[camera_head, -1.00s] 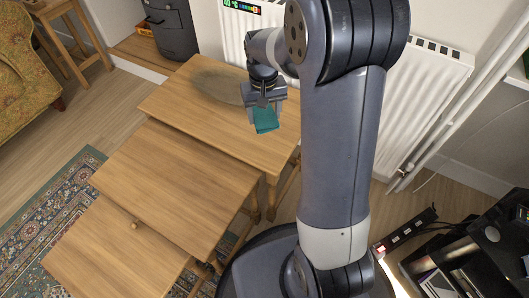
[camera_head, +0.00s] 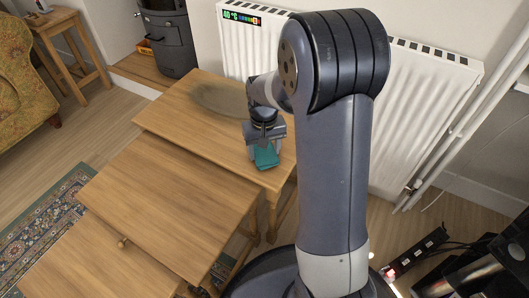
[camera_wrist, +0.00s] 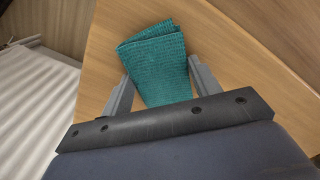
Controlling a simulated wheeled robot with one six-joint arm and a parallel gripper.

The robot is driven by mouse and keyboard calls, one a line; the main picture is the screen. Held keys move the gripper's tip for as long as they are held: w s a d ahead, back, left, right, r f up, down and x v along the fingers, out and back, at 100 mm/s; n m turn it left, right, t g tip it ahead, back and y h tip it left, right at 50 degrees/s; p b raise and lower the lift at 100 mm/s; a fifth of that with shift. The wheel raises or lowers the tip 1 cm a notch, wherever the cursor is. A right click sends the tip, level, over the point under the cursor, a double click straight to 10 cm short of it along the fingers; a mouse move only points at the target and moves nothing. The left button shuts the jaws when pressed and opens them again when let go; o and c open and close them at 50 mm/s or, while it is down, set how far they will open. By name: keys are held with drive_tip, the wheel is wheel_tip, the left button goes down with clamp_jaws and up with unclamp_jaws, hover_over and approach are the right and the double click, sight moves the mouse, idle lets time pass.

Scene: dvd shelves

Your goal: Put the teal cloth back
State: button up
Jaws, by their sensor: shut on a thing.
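The teal cloth (camera_head: 266,157) is folded and sits between the fingers of my gripper (camera_head: 265,143), over the right end of the tallest wooden nesting table (camera_head: 195,120). In the wrist view the cloth (camera_wrist: 157,62) lies between the two grey fingertips (camera_wrist: 158,75), its folded end reaching beyond them over the wood. My gripper is shut on the cloth. I cannot tell whether the cloth touches the tabletop.
A white radiator (camera_head: 425,110) stands behind the table. Lower nesting tables (camera_head: 165,195) step down toward the front left. A power strip (camera_head: 418,252) and dark shelving (camera_head: 490,268) are at the lower right.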

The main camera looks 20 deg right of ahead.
sight(264, 151)
drive_tip(key=o, duration=0.9)
wheel_tip(264, 151, up, 12)
drive_tip(key=p, duration=0.5)
drive_tip(key=shift+w+r, duration=0.1)
